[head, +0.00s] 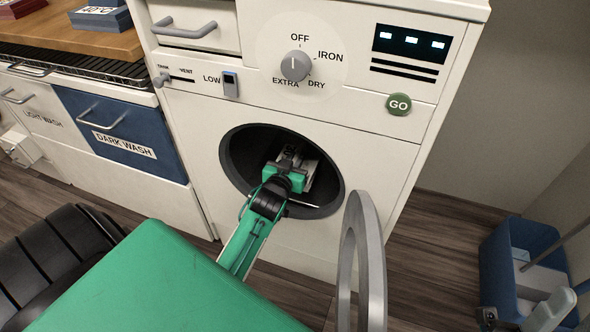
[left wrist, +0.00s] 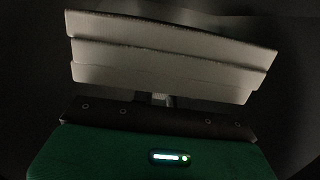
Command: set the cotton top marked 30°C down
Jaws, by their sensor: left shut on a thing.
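My left gripper (head: 286,163) reaches through the round opening of the white dryer (head: 385,160) and is inside the dark drum (head: 238,165). It is shut on a folded, pale cotton top (head: 312,172); its marking is too small and too covered to read in full. In the left wrist view the cotton top (left wrist: 165,60) shows as stacked light grey layers beyond the gripper (left wrist: 162,99), slightly tilted. Whether it touches the drum floor, I cannot tell.
The round dryer door (head: 372,255) stands open right of the opening. A knob (head: 296,66) and a green GO button (head: 399,104) are above. A DARK WASH drawer (head: 125,135) is at left, under a wooden counter (head: 60,38) with folded items. A blue bin (head: 510,265) stands at right.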

